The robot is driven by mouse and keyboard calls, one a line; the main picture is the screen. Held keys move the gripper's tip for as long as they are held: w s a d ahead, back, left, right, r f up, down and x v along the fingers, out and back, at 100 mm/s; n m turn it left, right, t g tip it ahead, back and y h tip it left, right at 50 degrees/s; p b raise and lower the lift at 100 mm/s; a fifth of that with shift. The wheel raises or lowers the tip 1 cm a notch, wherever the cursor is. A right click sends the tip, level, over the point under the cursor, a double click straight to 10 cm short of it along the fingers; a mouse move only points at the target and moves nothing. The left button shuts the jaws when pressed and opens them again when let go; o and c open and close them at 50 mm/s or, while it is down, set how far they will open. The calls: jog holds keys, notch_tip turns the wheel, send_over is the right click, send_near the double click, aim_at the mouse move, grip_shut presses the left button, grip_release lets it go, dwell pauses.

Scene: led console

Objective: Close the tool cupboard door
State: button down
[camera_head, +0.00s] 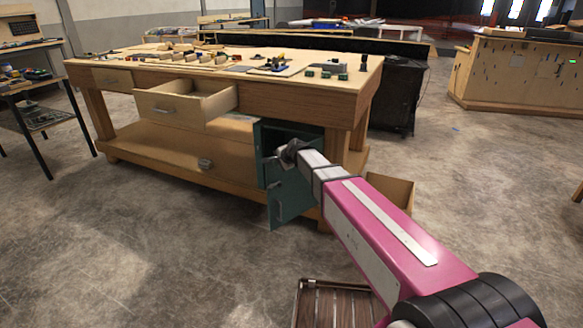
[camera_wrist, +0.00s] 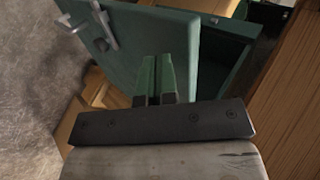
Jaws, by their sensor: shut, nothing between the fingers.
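The teal tool cupboard (camera_head: 268,135) sits under the right part of the wooden workbench. Its teal door (camera_head: 290,198) stands open, swung out from the cupboard, with a grey handle on its face. My gripper (camera_head: 285,156) is at the door's upper part, in front of the cupboard, and hides some of both. In the wrist view the door (camera_wrist: 158,32) fills the upper middle, with a metal handle (camera_wrist: 103,25) at its left. The dark cupboard opening (camera_wrist: 222,62) is at the right. My shut, empty fingers (camera_wrist: 155,70) overlap the door; I cannot tell whether they touch it.
The workbench (camera_head: 240,90) has an open drawer (camera_head: 185,104) left of the cupboard and several tools on top. A wooden box (camera_head: 393,192) stands on the floor at its right end. A slatted wooden item (camera_head: 325,306) lies nearer me. The floor at front left is clear.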

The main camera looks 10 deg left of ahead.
jog(key=w+a+m+t+h, duration=0.1)
jog(key=w+a+m, duration=0.1)
jog(key=w+a, duration=0.9)
jog(key=w+a+m+t+h, duration=0.1)
jog(key=w+a+m, duration=0.1)
jog(key=w, duration=1.5)
jog(key=shift+h, duration=0.3)
